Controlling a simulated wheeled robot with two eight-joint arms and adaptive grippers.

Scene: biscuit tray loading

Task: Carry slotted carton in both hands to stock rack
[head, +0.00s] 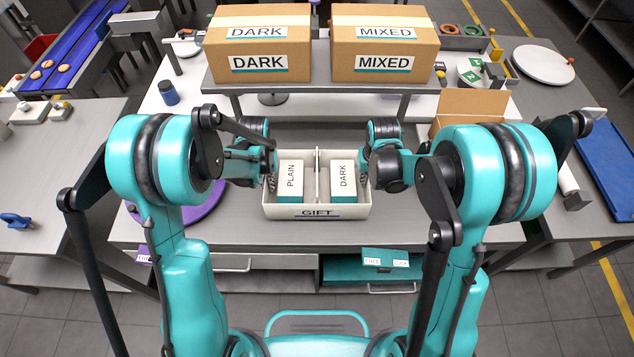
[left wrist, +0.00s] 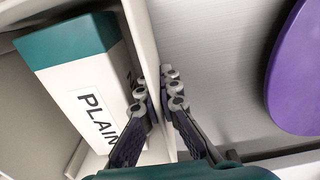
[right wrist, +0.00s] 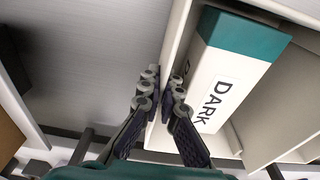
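The slotted carton (head: 317,211) is a white open box labelled GIFT, with a divider down its middle. It sits on the grey table in the head view. A PLAIN box (head: 290,180) stands in its left slot and a DARK box (head: 343,180) in its right slot. My left gripper (left wrist: 156,92) is closed on the carton's left side wall, one finger inside and one outside. My right gripper (right wrist: 162,92) is closed likewise on the right side wall. A raised grey rack (head: 318,88) behind the carton bears two big brown cartons; I cannot tell if it is the stock rack.
The brown cartons are labelled DARK (head: 258,45) and MIXED (head: 384,45). A purple disc (left wrist: 300,75) lies left of the slotted carton. An open brown box (head: 470,103) stands at right. A teal box (head: 385,258) is below the table's front edge.

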